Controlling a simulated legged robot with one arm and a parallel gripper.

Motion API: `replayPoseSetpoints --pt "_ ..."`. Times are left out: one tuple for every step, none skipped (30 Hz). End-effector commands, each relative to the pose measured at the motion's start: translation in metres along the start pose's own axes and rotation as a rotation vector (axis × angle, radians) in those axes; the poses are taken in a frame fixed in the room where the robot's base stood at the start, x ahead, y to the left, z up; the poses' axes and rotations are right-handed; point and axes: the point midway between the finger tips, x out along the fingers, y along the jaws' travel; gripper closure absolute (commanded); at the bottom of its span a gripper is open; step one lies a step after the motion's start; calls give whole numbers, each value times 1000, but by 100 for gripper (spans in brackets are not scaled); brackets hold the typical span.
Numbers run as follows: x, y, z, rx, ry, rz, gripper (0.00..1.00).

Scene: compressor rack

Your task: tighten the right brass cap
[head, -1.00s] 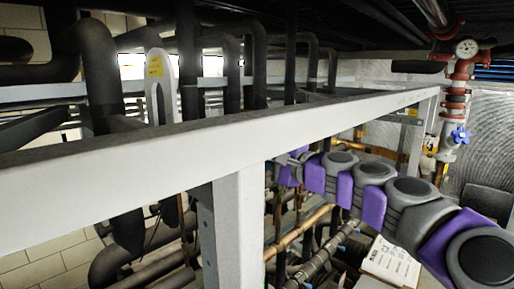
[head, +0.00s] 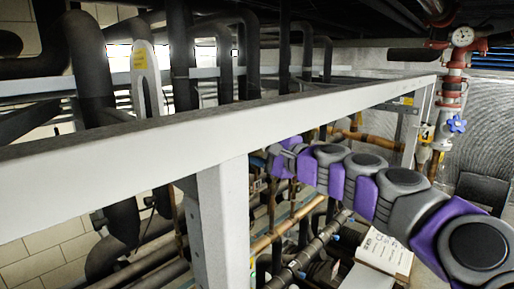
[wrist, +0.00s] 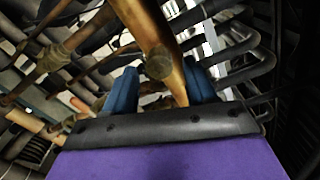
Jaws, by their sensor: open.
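In the wrist view, a round brass cap (wrist: 158,65) sits on a copper pipe that runs down the middle of the picture. My gripper (wrist: 161,80) is open, with its two blue fingers apart on either side of this cap and pipe. I cannot tell how far the cap is from the fingers in depth, and no grip shows. Another brass-coloured fitting (wrist: 53,58) is on a pipe to the left. In the head view, my gripper (head: 276,157) reaches in under the white beam, beside its post; its fingers and the cap cannot be made out there.
A long white beam (head: 300,115) with a white post (head: 225,225) crosses close in front. Dark insulated pipes (head: 95,75) stand behind it. At right are a gauge (head: 463,37) and a blue valve wheel (head: 457,124). An open booklet (head: 384,252) lies below my arm.

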Motion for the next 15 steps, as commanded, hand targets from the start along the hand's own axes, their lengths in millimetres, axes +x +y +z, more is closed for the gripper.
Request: replayPoseSetpoints --pt "0 0 2 -1 -2 0 44" --pt "0 0 2 -1 -2 0 44" --pt "0 0 2 -1 -2 0 44" --pt "0 0 2 -1 -1 -1 44" --pt "-1 0 2 -1 -1 -1 44" --pt "-2 0 1 -1 -1 -1 44" --pt "-5 -1 1 -1 0 -2 44" --pt "-7 -1 1 -1 0 -2 44" --pt "-12 -1 1 0 0 -3 44" --pt "-17 -1 0 0 0 -3 44" --pt "-22 -1 0 0 0 -3 44" --pt "-29 0 0 -1 0 -2 44" --pt "-35 1 -1 -1 1 -2 44" --pt "-41 1 -1 0 0 -2 44" --pt "-50 0 -2 1 0 -3 44"
